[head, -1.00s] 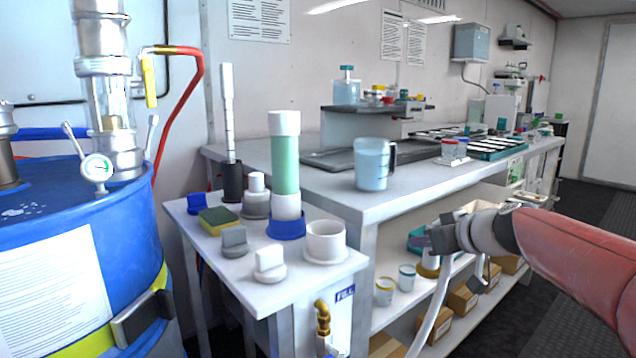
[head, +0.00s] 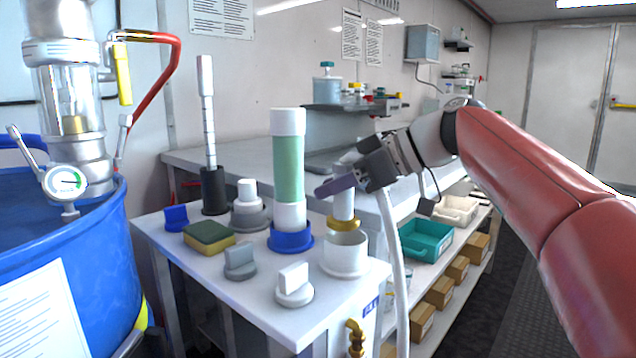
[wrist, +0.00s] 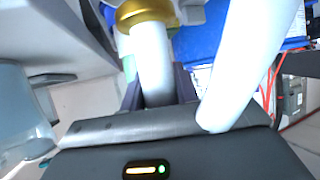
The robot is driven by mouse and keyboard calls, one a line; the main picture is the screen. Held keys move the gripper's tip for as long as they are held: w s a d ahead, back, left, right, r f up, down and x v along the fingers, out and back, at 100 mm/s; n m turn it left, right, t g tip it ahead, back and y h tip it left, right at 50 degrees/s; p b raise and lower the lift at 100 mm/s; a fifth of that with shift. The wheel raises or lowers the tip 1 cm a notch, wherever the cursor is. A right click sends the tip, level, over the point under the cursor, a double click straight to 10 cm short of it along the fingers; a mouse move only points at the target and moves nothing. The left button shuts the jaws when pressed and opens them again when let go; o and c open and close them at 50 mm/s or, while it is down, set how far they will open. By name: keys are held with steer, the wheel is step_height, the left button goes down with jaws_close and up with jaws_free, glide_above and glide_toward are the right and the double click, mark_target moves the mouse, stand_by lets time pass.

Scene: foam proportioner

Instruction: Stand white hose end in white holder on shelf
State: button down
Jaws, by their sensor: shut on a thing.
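My gripper (head: 345,180) is shut on the white hose end (head: 344,204), a short white tube with a brass collar (head: 343,224) at its lower end. The hose end is nearly upright. In the head view its collar appears at the mouth of the white holder (head: 345,259), a round open cup at the right corner of the small white shelf (head: 222,290). I cannot tell whether the tip is inside the rim. The wrist view shows the hose end (wrist: 153,62) between the fingers, with the collar (wrist: 142,15) beyond. The white hose (head: 393,250) hangs down from the gripper.
A tall green-and-white cylinder (head: 289,165) in a blue base stands close left of the holder. Grey and white plugs (head: 293,284), a sponge (head: 209,236) and a black-based rod (head: 208,130) share the shelf. The blue drum (head: 70,270) is left; the bench is behind.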

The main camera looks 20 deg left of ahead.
mark_target(353, 217)
steer(key=shift+d+f+b, duration=0.1)
steer(key=shift+f+b, duration=2.15)
steer(key=shift+f, duration=0.55)
steer(key=shift+d, duration=0.2)
steer(key=shift+f+b, duration=0.4)
steer(key=shift+b, duration=0.2)
steer(key=c, duration=1.3)
jaws_free()
steer(key=shift+c, duration=0.2)
steer(key=p+v, duration=0.2)
steer(key=v, duration=0.9)
steer(key=shift+p, duration=0.35)
